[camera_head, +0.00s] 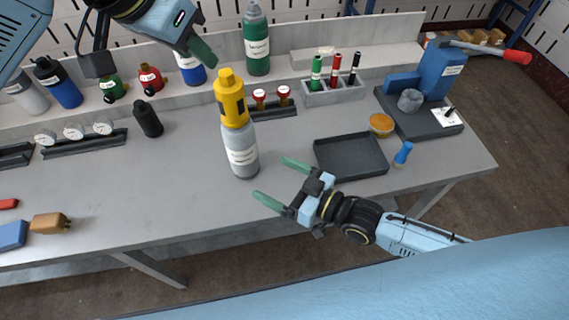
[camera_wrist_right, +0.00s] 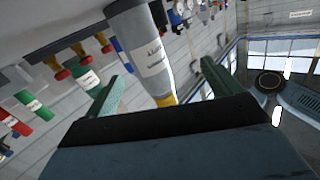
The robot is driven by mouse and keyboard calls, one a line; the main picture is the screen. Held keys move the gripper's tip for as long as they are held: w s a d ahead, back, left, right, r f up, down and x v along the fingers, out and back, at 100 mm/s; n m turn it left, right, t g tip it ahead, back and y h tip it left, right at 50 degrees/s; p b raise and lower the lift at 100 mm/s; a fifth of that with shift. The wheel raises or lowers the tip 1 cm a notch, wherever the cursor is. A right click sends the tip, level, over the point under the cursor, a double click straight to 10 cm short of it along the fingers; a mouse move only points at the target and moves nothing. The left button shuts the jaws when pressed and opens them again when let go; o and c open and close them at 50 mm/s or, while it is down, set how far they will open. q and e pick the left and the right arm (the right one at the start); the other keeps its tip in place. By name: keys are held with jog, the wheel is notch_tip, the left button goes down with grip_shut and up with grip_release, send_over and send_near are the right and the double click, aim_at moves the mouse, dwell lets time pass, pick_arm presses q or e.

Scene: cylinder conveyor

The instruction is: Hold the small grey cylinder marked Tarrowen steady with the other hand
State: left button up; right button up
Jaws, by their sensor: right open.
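A grey cylinder (camera_head: 241,154) with a white label and a yellow top part (camera_head: 231,98) stands upright near the middle of the bench. Its label is too small to read. My right gripper (camera_head: 270,177) is open, just right of and in front of the cylinder, its fingers pointing towards it. In the right wrist view the grey cylinder (camera_wrist_right: 142,55) appears between and beyond the two green fingers, apart from them. My left gripper (camera_head: 203,52) is at the top left, above the back row of bottles. Only one of its fingers shows clearly, so its opening is hidden.
A dark tray (camera_head: 350,178), a blue-handled tool (camera_head: 403,153) and an amber disc (camera_head: 381,124) lie to the right. A green cylinder (camera_head: 257,48) stands behind. Gauges (camera_head: 75,132) and a black bottle (camera_head: 147,118) are left. The bench front between is clear.

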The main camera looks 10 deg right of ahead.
aim_at(235, 140)
jog(key=shift+n+t, duration=0.4)
jog(key=shift+n, duration=0.2)
jog(key=x, duration=0.4)
jog(key=w+d+r+x, duration=0.1)
jog(key=x, duration=0.4)
jog(key=w+d+x, duration=0.1)
jog(key=x, duration=0.4)
jog(key=shift+s+r, duration=0.1)
jog(key=shift+r, duration=0.15)
